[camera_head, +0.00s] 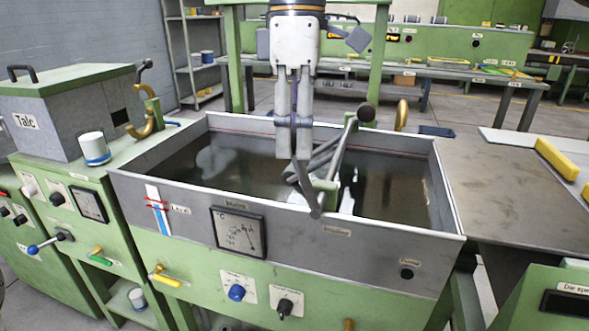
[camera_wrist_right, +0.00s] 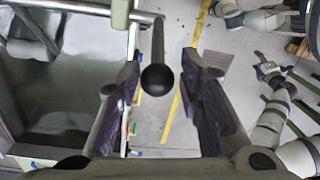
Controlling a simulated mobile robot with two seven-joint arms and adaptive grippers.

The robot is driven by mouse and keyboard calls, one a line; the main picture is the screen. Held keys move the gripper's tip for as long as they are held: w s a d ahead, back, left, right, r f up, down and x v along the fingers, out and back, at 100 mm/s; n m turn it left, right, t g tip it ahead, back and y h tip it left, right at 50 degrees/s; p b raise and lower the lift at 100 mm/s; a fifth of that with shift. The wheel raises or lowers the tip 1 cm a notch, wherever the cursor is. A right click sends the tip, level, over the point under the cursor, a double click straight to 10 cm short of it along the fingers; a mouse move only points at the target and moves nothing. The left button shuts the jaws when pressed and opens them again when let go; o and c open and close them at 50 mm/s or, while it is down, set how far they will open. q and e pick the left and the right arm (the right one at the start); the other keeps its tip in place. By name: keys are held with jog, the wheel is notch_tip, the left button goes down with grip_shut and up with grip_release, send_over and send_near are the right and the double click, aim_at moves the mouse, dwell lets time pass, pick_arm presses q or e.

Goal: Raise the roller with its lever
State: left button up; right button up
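The lever has a metal rod (camera_head: 338,160) rising from the tank's front rim and a black ball knob (camera_head: 366,112) at its upper end. My right gripper (camera_head: 298,150) points down over the tank, left of the knob in the head view. In the right wrist view, my right gripper (camera_wrist_right: 160,80) is open, with the black knob (camera_wrist_right: 158,78) showing between its fingers and a gap on both sides. The dark roller parts (camera_head: 322,160) lie in the tank, partly hidden by the fingers. What looks like my left gripper (camera_wrist_right: 266,70) is small in the wrist view.
The grey tank (camera_head: 440,200) has raised walls around dark liquid. A brass hook (camera_head: 150,122) and a white cup (camera_head: 94,147) stand to its left. A metal table (camera_head: 505,195) with yellow-handled things stands at right. Floor (camera_wrist_right: 165,120) shows beside the tank.

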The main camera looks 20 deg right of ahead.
notch_tip(320, 180, down, 7)
jog(key=shift+s+a+r, duration=0.1)
grip_shut()
